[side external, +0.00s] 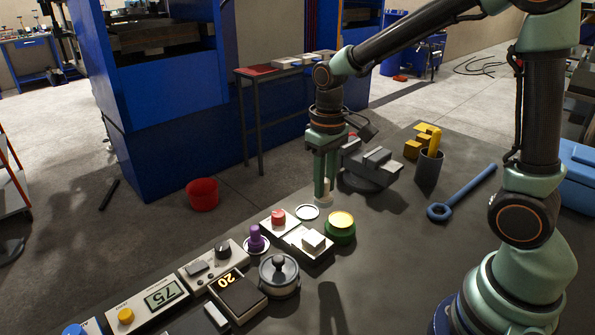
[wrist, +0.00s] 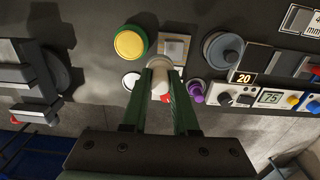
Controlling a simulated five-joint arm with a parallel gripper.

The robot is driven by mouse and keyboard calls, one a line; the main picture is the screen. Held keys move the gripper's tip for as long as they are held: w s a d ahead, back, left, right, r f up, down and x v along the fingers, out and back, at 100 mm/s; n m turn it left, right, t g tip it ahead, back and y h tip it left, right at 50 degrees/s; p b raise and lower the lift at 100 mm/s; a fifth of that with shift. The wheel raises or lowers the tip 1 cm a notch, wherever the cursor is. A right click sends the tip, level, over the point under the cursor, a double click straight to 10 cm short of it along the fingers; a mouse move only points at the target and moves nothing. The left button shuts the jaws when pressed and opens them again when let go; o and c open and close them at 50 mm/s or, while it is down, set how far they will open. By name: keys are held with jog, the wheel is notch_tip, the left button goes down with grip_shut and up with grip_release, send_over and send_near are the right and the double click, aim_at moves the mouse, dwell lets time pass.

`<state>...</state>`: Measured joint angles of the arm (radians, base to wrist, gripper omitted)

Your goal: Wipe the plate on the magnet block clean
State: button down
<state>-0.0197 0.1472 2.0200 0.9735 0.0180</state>
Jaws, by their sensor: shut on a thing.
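My gripper (side external: 323,190) points down with its green fingers shut on a small whitish, rounded thing (side external: 323,199). In the wrist view the same pale thing (wrist: 161,66) sits between the fingertips. What it is cannot be told exactly. A dark low block with a pale square plate (side external: 301,240) stands in front of the gripper in the side view; it looks like the magnet block. In the wrist view the plate (wrist: 172,49) lies just beyond the fingertips. Any dirt on it is too small to tell.
A grey vise-like block (side external: 370,168) and a cup (side external: 429,167) stand behind.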

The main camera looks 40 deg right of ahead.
aim_at(327, 205)
jog(key=shift+s, duration=0.1)
jog(key=shift+s, duration=0.35)
jog(key=shift+f, duration=3.85)
jog(key=shift+s+a+f, duration=0.1)
jog(key=shift+a+f, duration=0.1)
jog(key=shift+a, duration=1.8)
jog(key=d, duration=0.4)
jog(key=shift+d, duration=0.1)
jog(key=shift+r, duration=4.05)
